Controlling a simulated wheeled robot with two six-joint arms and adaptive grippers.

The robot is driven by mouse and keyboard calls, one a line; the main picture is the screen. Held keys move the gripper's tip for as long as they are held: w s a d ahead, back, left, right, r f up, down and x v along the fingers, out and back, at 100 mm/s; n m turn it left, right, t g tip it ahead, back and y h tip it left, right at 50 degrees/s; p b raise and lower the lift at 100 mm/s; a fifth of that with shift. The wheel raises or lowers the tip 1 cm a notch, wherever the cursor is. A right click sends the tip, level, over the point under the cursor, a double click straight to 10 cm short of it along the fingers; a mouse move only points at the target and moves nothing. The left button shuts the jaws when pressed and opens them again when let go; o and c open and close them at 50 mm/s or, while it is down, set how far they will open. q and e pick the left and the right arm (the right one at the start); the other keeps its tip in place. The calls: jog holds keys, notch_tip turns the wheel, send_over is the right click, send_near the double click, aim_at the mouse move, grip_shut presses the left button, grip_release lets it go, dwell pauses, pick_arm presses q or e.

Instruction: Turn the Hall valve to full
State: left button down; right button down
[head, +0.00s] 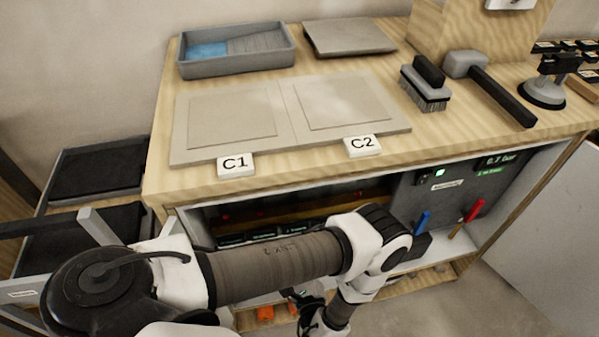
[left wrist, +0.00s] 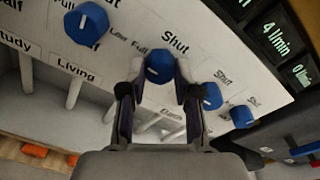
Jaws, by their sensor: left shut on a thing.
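In the left wrist view several blue valve knobs stand in a row on a white panel (left wrist: 225,45) marked Shut and Full. My left gripper (left wrist: 158,80) is shut on a blue knob (left wrist: 158,66), with a finger on each side of it. The name label of this knob is hidden or too blurred to read, so I cannot confirm it is Hall. Its pointer is also unclear. Another knob (left wrist: 87,22) is to the left, above a Living label (left wrist: 76,68); two more (left wrist: 210,97) are to the right. In the head view my left arm reaches below the worktop.
White pipes (left wrist: 75,92) run below the knobs. Flow displays (left wrist: 277,38) are at the upper right. In the head view a blue lever (head: 423,222) and a red lever (head: 473,211) are inside the cabinet. The worktop (head: 300,82) carries tiles (head: 232,118), a tray (head: 237,65), a brush and a mallet.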

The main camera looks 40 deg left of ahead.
pick_arm(q)
jog(key=c, duration=0.8)
grip_release()
jog(key=shift+r, duration=0.1)
